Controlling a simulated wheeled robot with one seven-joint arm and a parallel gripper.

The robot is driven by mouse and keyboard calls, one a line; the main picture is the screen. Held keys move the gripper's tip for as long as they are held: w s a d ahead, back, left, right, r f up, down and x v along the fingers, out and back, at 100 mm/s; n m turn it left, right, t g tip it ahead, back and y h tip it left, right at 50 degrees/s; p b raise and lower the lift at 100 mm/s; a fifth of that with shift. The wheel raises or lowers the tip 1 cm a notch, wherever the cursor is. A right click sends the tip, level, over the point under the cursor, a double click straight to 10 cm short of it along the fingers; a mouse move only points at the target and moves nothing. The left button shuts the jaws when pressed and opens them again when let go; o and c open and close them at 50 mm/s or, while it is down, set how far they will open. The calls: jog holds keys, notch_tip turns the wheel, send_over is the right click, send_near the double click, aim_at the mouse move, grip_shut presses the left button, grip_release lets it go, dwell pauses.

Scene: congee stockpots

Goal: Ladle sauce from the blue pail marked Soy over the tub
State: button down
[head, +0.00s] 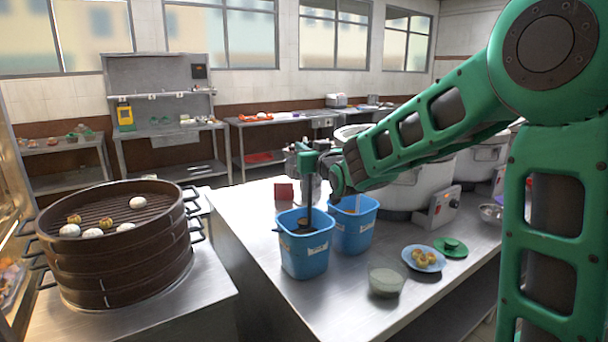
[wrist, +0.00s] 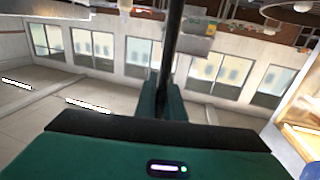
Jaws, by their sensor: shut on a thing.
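My gripper (head: 308,160) is shut on the upright dark handle of a ladle (head: 309,196). In the wrist view the fingers (wrist: 164,100) close on the same dark rod (wrist: 172,45). The handle runs down into the left of two blue pails (head: 305,258), and its bowl is not clearly seen inside. Something dark brown shows inside that pail. A second blue pail (head: 354,232) stands close behind it to the right. Both have labels too small to read. A translucent tub (head: 385,280) with pale contents sits on the counter, right of the pails.
A blue plate of dumplings (head: 424,260) and a green dish (head: 451,247) lie right of the tub. Large steel stockpots (head: 405,180) stand behind the pails. A dark steamer (head: 120,255) is on the left. The counter (head: 290,310) is bare in front of the pails.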

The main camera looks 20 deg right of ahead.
notch_tip(320, 180, up, 7)
jog(key=shift+r, duration=0.15)
dwell(0.4)
